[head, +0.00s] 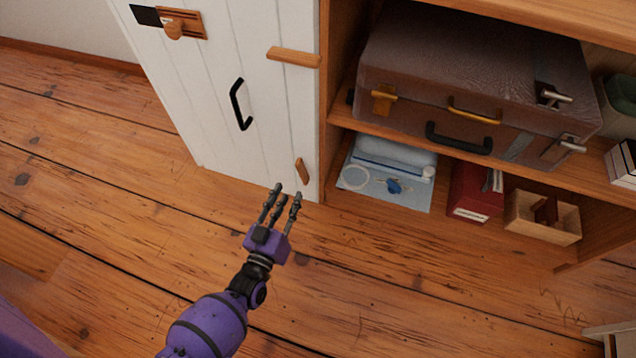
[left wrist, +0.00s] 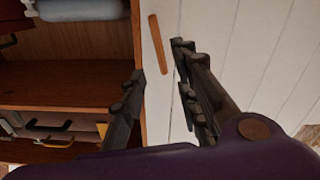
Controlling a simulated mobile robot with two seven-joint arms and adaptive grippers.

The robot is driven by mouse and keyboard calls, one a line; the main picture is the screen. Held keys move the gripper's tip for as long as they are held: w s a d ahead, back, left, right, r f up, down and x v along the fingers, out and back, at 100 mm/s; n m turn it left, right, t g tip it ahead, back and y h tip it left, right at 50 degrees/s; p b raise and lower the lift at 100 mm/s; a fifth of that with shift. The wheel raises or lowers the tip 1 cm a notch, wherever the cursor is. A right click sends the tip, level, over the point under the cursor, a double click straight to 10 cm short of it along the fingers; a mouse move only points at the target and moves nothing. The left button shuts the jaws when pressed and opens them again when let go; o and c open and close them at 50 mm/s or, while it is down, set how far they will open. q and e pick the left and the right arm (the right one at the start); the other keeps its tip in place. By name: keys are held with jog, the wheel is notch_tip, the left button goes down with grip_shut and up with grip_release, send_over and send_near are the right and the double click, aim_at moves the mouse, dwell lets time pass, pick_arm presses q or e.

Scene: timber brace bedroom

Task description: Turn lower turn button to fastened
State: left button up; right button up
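The lower turn button (head: 302,171) is a small wooden bar near the bottom edge of the white plank door (head: 215,80). It stands nearly upright, slightly tilted, and lies on the door without crossing to the shelf frame. In the left wrist view the button (left wrist: 158,44) shows between and beyond my fingertips. My left gripper (head: 284,195) is open and empty, its fingers pointing at the button from just below it in the head view; the fingers (left wrist: 160,62) are spread apart in the wrist view. Contact is not visible. My right gripper is not in view.
An upper wooden turn button (head: 293,57) lies across the door edge. The door has a black handle (head: 240,104) and a wooden latch (head: 180,24). The open shelf holds a suitcase (head: 450,75), a red box (head: 475,192) and a wooden tray (head: 543,218). The floor around is clear.

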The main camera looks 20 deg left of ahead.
aim_at(299, 173)
pick_arm(q)
jog(key=w+b, duration=0.2)
jog(key=w, duration=0.5)
jog(key=shift+w, duration=0.35)
jog(key=shift+r, duration=0.1)
grip_shut()
